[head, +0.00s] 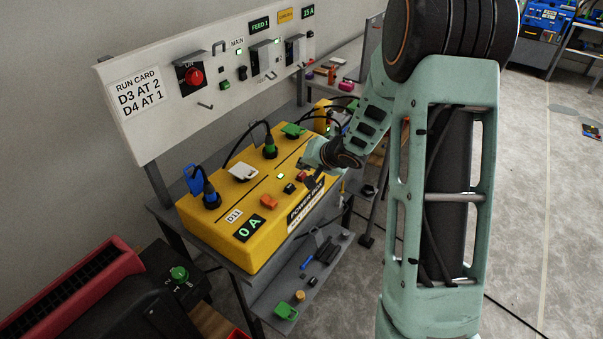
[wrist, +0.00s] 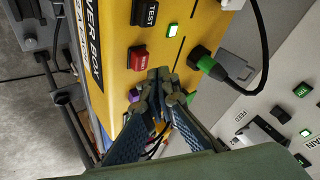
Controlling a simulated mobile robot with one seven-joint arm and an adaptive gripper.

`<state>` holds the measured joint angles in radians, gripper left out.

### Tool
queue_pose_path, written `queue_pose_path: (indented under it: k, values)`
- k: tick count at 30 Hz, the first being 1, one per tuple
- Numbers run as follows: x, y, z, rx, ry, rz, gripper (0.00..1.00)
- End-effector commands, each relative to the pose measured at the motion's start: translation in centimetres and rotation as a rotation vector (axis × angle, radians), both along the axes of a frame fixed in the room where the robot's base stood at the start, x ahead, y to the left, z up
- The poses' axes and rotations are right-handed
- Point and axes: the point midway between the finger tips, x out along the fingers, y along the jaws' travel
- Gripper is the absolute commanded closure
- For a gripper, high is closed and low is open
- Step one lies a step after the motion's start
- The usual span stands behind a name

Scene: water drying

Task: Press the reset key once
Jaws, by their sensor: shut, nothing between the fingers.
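The yellow power box (head: 222,248) stands on a grey table in the head view. Its red reset key (wrist: 137,58) shows in the wrist view, next to a black TEST key (wrist: 145,12) and a lit green lamp (wrist: 172,30). My gripper (wrist: 160,76) is shut and empty, its fingertips just beside the reset key at its lower right in the wrist view. I cannot tell whether the tips touch the box. In the head view my gripper (head: 312,160) is over the box's far right part, and the reset key is hard to make out there.
Plugs with cables (head: 269,148) stand up from the box top. An orange switch (head: 268,202) and a green "0 A" display (head: 249,228) are nearer. A white panel (head: 135,72) with switches stands behind. A lower shelf (head: 318,268) holds small loose parts.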

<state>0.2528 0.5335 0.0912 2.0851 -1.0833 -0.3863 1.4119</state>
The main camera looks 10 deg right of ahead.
Motion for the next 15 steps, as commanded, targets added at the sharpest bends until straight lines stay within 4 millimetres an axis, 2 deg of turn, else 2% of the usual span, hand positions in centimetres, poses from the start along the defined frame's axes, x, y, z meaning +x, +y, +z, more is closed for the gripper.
queue_pose_path:
  k: [3,15]
  values:
    - [0.0,0.0,1.4,0.000,0.000,0.000,1.00]
    - [0.0,0.0,4.7,0.000,0.000,0.000,1.00]
